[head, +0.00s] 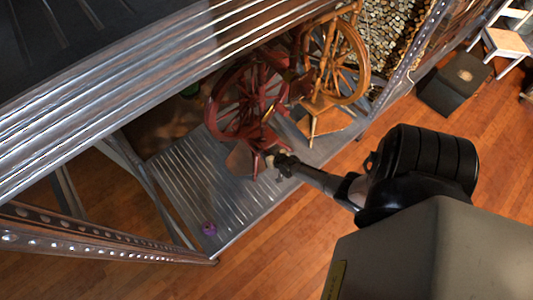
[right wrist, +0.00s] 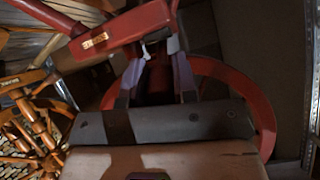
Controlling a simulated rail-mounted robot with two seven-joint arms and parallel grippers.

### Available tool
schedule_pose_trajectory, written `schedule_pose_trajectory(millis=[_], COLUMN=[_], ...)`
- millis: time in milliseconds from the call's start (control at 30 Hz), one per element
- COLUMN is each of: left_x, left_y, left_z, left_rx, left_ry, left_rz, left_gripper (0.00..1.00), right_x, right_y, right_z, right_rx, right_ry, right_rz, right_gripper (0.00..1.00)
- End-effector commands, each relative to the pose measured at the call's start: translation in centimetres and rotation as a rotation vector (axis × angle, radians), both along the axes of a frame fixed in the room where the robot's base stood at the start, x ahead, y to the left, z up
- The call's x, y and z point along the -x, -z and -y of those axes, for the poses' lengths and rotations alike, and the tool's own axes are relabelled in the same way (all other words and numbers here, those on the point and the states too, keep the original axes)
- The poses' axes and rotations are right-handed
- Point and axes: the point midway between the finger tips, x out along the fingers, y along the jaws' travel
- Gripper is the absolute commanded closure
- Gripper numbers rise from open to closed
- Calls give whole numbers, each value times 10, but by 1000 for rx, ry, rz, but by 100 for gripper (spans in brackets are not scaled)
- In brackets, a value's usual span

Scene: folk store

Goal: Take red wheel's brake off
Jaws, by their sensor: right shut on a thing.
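The red spinning wheel (head: 243,103) stands on a ribbed grey metal shelf (head: 185,178) in the head view. My right gripper (head: 272,158) is at its lower front end, close to the red wood. In the right wrist view, the two fingers of my right gripper (right wrist: 157,82) are shut on a dark red part (right wrist: 157,70) of the wheel. Which part it is I cannot tell, as it is shaded and partly covered. A red beam (right wrist: 122,30) with a small yellow label and the red wheel rim (right wrist: 212,72) show around the fingers. My left gripper is not in view.
A light-brown spinning wheel (head: 345,60) stands close to the right of the red one. An upper corrugated shelf (head: 110,90) overhangs at the left. A small purple thing (head: 208,229) lies at the shelf's front. Wooden floor in front is clear.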

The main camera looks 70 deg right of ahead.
Motion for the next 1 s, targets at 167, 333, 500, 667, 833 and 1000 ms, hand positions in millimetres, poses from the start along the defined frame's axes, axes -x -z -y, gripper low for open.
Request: schedule_pose_trajectory(millis=[167,333,500,667,833,1000], left_x=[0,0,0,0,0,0], left_y=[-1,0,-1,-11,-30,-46], left_z=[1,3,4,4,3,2], left_rx=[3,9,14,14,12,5], left_ry=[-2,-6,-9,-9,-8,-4], left_rz=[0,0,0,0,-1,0], left_gripper=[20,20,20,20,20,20], right_x=[-1,-1,0,9,33,59], right_y=[-2,-1,-1,-10,-29,-47], right_z=[0,0,0,-5,-16,-28], right_rx=[0,0,0,-1,-2,0], right_ry=[0,0,0,0,1,1], right_rz=[3,2,2,1,1,1], right_gripper=[58,48,48,48,48,48])
